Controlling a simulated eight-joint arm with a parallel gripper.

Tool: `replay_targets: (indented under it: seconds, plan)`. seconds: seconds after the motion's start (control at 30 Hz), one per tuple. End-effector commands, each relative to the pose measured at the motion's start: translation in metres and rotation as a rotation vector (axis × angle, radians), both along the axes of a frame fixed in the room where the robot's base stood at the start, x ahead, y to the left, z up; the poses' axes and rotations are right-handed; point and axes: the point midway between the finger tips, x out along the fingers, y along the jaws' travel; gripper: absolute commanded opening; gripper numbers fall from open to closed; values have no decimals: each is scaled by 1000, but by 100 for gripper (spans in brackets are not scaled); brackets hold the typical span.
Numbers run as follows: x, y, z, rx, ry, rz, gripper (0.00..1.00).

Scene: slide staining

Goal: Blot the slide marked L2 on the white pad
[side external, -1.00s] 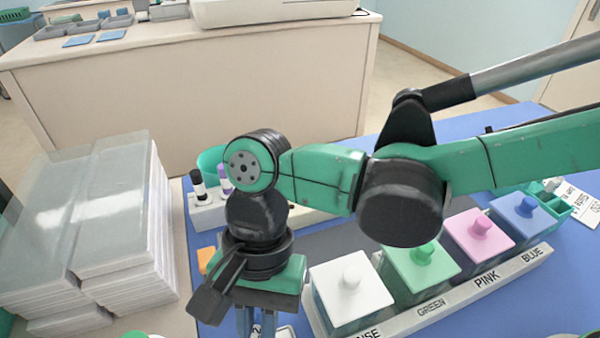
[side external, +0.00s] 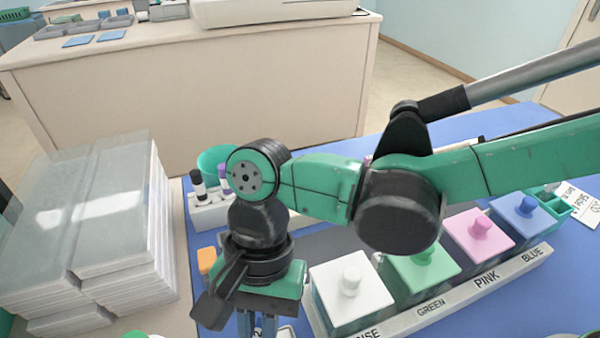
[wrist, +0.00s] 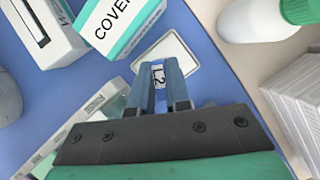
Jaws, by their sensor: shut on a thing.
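My gripper (wrist: 162,84) is shut on a slide (wrist: 158,74) whose white end label reads L2. The label shows between the blue fingers in the wrist view; most of the slide is hidden. The white pad (wrist: 180,48), a white rounded square with a dark outline, lies on the blue mat just beyond the fingertips. I cannot tell whether the slide touches it. In the side view my gripper (side external: 257,328) points down at the bottom edge, left of the white-lidded jar, with the fingertips cut off.
A row of lidded jars, white (side external: 350,288), green (side external: 420,268), pink (side external: 478,236) and blue (side external: 522,214), stands to the right. Clear-topped stacks (side external: 110,215) stand left. A COVER box (wrist: 118,25), another box (wrist: 42,32) and a green-capped bottle (wrist: 262,18) flank the pad.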

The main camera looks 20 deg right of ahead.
Motion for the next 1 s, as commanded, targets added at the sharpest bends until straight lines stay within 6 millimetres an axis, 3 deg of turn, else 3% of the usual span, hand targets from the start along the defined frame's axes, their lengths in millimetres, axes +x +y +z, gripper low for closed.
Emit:
replay_targets:
  seconds: [1.0]
  plan:
    - [0,0,-9,0,0,0,0]
